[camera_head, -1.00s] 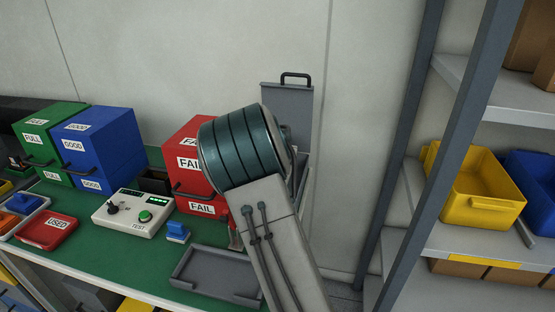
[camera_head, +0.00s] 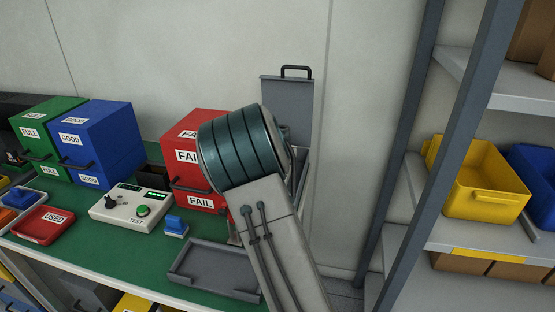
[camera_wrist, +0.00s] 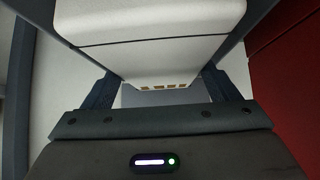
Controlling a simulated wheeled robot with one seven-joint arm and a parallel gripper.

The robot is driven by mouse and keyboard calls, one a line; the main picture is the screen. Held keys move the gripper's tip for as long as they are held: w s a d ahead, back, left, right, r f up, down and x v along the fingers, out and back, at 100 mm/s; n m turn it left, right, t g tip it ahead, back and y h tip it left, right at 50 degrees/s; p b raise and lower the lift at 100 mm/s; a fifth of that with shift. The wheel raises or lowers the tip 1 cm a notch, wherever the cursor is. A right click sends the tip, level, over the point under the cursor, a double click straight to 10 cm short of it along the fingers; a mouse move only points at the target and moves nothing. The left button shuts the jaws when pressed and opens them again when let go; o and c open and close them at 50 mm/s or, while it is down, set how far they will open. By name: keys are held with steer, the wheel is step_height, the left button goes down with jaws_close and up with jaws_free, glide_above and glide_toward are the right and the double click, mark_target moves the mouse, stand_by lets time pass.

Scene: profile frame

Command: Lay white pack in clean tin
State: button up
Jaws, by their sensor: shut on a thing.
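In the wrist view the white pack (camera_wrist: 150,38) is held between the two fingers of my gripper (camera_wrist: 158,90), with small tan contacts on its near edge. My gripper is shut on it. In the head view my arm hides both the gripper and the pack. A grey bin with its handled lid (camera_head: 289,108) standing upright is behind my arm at the bench's right end. Its lower part is mostly hidden and no label shows, so I cannot tell if it is the clean tin.
A red FAIL box (camera_head: 186,157) stands just left of my arm. An empty grey tray (camera_head: 213,268) lies at the bench front. A white tester (camera_head: 132,207), a blue piece (camera_head: 175,226) and a red USED tray (camera_head: 43,226) are further left. A shelf post (camera_head: 412,140) rises at right.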

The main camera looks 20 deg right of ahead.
steer(key=shift+f+b, duration=2)
steer(key=shift+f, duration=0.2)
steer(key=o, duration=1.3)
steer(key=v, duration=1.1)
steer(key=shift+s+a+r, duration=0.2)
steer(key=shift+a+r, duration=0.05)
steer(key=shift+r, duration=0.05)
steer(key=shift+v, duration=1.05)
steer(key=shift+d, duration=0.1)
steer(key=shift+s, duration=0.1)
